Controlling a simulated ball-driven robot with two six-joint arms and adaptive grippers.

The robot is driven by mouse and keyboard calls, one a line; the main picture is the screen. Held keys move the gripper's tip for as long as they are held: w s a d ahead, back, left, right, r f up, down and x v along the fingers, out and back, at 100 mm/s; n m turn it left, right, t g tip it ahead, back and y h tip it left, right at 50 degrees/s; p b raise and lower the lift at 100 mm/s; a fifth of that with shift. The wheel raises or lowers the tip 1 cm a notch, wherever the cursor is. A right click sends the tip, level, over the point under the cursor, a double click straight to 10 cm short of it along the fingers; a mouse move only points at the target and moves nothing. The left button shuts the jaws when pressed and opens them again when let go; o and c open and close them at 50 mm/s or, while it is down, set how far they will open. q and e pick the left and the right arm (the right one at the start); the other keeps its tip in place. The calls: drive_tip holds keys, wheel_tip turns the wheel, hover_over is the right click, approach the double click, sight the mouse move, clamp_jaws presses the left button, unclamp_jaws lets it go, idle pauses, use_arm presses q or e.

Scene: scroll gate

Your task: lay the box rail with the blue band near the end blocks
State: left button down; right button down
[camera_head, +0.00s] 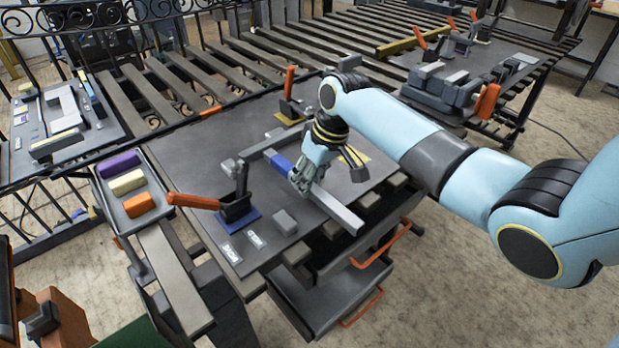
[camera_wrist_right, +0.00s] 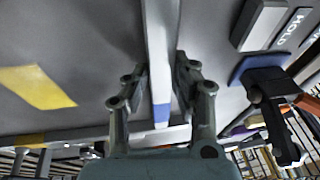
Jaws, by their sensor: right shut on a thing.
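The box rail (camera_head: 338,212) is a long light grey bar with a blue band (camera_head: 281,163) close to its far end. It lies slantwise over the dark worktable, its near end reaching the table's front right edge. My right gripper (camera_head: 303,182) is shut on the rail just on the near side of the blue band. In the right wrist view the rail (camera_wrist_right: 160,45) runs between the two fingers (camera_wrist_right: 158,85). Whether the rail touches the table is unclear. Grey blocks (camera_head: 262,145) sit beyond the banded end. My left gripper is not in view.
A clamp with an orange handle on a blue base (camera_head: 239,213) stands left of the rail. Another orange-handled clamp (camera_head: 290,100) stands at the back. A loose grey block (camera_head: 285,222) lies near the front. A tray (camera_head: 112,200) holds purple, cream and orange blocks.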

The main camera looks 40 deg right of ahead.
drive_tip(key=shift+f, duration=0.1)
drive_tip(key=c, duration=1)
unclamp_jaws()
drive_tip(key=shift+f, duration=0.1)
drive_tip(key=v, duration=1.2)
drive_tip(key=shift+s, duration=0.1)
